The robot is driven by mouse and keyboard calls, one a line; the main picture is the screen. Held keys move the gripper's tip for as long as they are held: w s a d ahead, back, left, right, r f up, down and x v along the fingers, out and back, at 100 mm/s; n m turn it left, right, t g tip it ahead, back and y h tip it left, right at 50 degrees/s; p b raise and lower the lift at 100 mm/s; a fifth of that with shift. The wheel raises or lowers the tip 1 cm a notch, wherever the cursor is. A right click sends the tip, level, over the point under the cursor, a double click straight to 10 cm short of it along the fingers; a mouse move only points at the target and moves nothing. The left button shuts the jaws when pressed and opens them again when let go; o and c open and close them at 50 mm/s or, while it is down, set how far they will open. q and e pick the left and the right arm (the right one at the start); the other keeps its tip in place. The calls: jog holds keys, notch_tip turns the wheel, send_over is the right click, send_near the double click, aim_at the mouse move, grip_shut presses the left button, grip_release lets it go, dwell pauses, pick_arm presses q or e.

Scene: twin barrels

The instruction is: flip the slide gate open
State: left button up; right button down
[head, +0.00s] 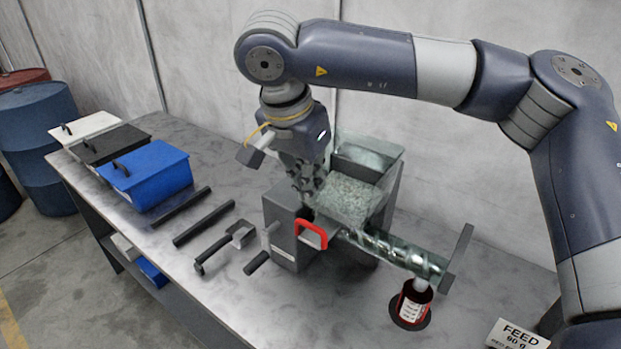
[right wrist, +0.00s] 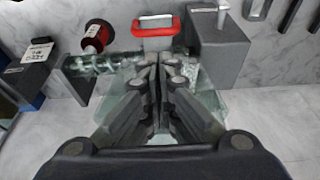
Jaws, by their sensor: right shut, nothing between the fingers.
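The slide gate's red handle (head: 311,233) is a loop on the front of the grey feeder (head: 290,245), below the clear hopper (head: 385,152), which holds pale grains. In the right wrist view the red handle (right wrist: 152,31) lies just past the fingertips. My right gripper (head: 308,197) points down over the feeder beside the hopper, above the handle; its fingers (right wrist: 156,66) are shut and empty. I cannot tell whether it touches anything. A clear tube with a screw (head: 395,250) runs right from the feeder. My left gripper is not in view.
A red cup with a label (head: 412,303) stands under the tube's end. A "FEED 90 g" card (head: 517,336) is at the front right. Blue (head: 150,177), black and white boxes and dark bars (head: 203,222) lie left. Barrels (head: 38,125) stand beyond the table.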

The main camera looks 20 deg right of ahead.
jog(key=p+x, duration=0.1)
jog(key=x, duration=0.4)
jog(key=shift+d+f, duration=0.2)
jog(key=shift+f, duration=0.1)
jog(key=shift+w+d+f+p, duration=0.1)
jog(key=shift+f+p, duration=0.2)
jog(key=shift+f, duration=0.35)
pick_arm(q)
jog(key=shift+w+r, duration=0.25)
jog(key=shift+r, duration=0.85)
